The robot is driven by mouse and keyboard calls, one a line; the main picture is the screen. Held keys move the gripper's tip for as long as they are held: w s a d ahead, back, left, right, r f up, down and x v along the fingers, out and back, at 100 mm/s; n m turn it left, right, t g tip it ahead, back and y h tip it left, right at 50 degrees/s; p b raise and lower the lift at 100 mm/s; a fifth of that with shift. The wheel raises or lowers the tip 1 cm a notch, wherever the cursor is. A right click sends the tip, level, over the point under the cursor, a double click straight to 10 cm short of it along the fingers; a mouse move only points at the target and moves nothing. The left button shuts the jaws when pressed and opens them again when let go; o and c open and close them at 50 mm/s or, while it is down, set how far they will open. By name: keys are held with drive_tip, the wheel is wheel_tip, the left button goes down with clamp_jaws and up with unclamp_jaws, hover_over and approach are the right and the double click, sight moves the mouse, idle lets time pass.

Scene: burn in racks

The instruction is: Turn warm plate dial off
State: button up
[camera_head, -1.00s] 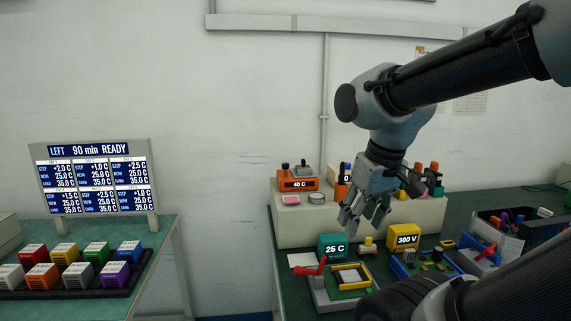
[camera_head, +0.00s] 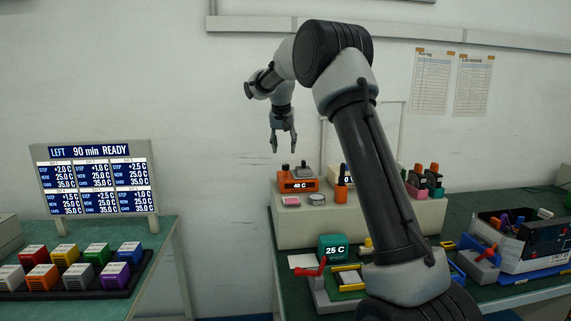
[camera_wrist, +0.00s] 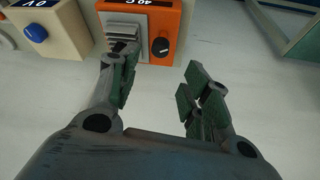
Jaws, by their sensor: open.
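The warm plate is an orange unit (camera_head: 298,185) reading 40 C, on the raised cream shelf in the head view. It also shows at the top of the wrist view (camera_wrist: 172,22), with a ribbed grey plate. Its round black dial (camera_wrist: 160,46) has a pale mark and sits at the unit's near right corner there. The dial also shows as a small dark knob in the head view (camera_head: 285,168). My gripper (camera_head: 284,150) is open and empty above the unit. In the wrist view the dial lies beyond the gap between my fingers (camera_wrist: 160,75); I see no contact.
A cream 0 V box (camera_wrist: 62,35) with a blue knob stands beside the warm plate. A pink pad (camera_head: 292,201) and a round grey disc (camera_head: 317,198) lie in front. A green 25 C block (camera_head: 333,246) stands below.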

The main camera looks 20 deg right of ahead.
sight(286, 165)
drive_tip(key=shift+m, duration=0.3)
drive_tip(key=x, duration=0.8)
drive_tip(key=shift+s+f, duration=0.15)
drive_tip(key=shift+f, duration=0.2)
drive_tip(key=c, duration=1.1)
drive_tip(key=shift+o, duration=0.3)
